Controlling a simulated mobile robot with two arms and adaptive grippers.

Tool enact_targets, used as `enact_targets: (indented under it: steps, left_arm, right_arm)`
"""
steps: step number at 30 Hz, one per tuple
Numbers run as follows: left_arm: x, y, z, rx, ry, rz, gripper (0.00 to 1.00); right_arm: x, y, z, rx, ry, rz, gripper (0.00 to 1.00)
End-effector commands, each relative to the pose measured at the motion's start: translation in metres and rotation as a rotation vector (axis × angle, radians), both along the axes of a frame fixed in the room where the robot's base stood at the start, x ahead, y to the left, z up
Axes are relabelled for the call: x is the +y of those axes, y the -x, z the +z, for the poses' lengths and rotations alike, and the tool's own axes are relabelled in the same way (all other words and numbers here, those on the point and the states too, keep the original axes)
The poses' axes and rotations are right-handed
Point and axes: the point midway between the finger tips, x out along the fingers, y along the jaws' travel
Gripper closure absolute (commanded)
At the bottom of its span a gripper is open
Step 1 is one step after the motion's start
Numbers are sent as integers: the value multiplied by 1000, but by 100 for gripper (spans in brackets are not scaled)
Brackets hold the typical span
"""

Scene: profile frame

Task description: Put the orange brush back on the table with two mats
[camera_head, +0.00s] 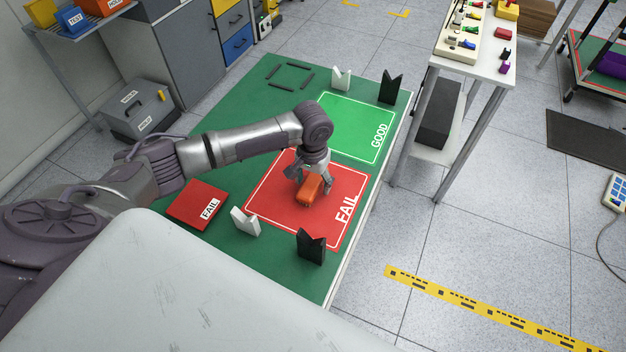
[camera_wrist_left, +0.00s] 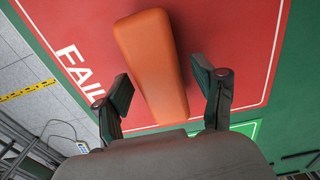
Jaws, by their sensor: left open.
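The orange brush (camera_head: 311,190) lies on the red FAIL mat (camera_head: 275,205) on the green table (camera_head: 290,278). The green GOOD mat (camera_head: 350,125) lies farther back on the same table and is empty. My right gripper is not in view.
White and black notched blocks stand by the FAIL mat (camera_head: 245,222), (camera_head: 311,246) and by the GOOD mat (camera_head: 341,79), (camera_head: 389,90). A red FAIL box (camera_head: 198,203) lies left of the red mat. A white side table (camera_head: 480,70) with small parts stands at the right.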

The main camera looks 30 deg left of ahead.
Motion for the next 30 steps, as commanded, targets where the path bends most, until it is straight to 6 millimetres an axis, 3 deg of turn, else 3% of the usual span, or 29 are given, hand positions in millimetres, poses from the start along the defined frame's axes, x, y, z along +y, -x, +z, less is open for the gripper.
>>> enact_targets:
  steps: [8, 21, 30]
  left_arm:
    - [0, -1, 13, -3, 1, 0, 31]
    - [0, 0, 100, -3, 1, 0, 31]
    - [1, 1, 121, 0, 0, 1, 31]
  right_arm:
    - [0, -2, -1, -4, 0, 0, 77]
    - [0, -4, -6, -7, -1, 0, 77]
    - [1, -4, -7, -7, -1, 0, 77]
